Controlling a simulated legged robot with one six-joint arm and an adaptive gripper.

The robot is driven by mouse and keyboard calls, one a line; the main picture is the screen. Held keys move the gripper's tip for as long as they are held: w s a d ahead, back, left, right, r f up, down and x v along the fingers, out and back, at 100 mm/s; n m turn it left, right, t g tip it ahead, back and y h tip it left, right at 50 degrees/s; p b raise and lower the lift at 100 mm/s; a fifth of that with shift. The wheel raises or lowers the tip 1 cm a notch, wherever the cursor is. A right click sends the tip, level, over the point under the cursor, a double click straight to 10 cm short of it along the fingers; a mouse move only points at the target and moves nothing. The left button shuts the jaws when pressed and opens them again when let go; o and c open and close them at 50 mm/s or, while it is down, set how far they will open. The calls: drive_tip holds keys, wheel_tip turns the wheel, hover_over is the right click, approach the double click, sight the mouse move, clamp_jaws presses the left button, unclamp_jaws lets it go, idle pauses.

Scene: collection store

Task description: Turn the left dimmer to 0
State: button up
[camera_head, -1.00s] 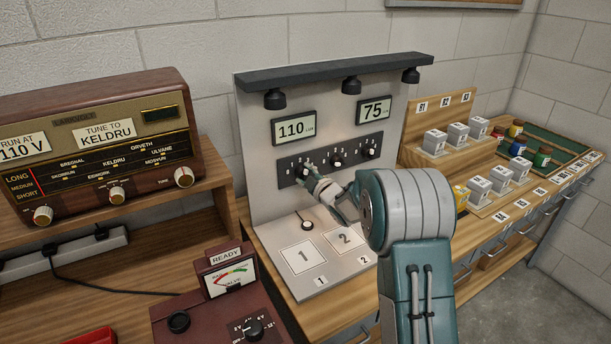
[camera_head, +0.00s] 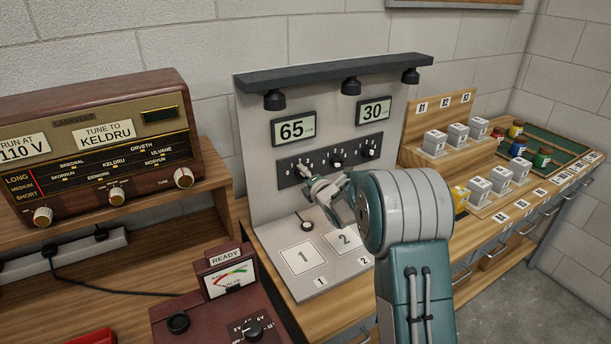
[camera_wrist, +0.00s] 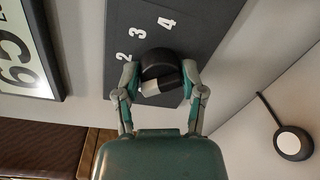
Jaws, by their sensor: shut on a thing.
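The left dimmer (camera_wrist: 160,72) is a black round knob with a pale pointer mark. It is on a dark strip (camera_head: 321,164) of the upright grey panel, with numbers around it. My gripper (camera_wrist: 160,84) is shut on this knob, one finger on each side. In the head view my gripper (camera_head: 311,180) covers most of the left dimmer. The numbers 2, 3 and 4 show beside the knob in the wrist view; the lower numbers are hidden there.
A brown radio (camera_head: 100,148) stands left.

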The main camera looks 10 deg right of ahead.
drive_tip(key=n, duration=0.4)
drive_tip(key=shift+a+f, duration=0.15)
drive_tip(key=shift+f, duration=0.15)
drive_tip(key=shift+s+f+n+h, duration=0.15)
drive_tip(key=shift+n+h, duration=0.15)
drive_tip(key=shift+n, duration=1.7)
drive_tip(key=o, duration=1.1)
drive_tip(key=shift+f, duration=0.1)
drive_tip(key=shift+o, duration=0.2)
drive_tip(key=shift+r, duration=0.3)
drive_tip(key=shift+s+r, duration=0.1)
drive_tip(key=shift+s, duration=0.2)
drive_tip(key=v, duration=1.1)
drive_tip(key=shift+f, duration=0.35)
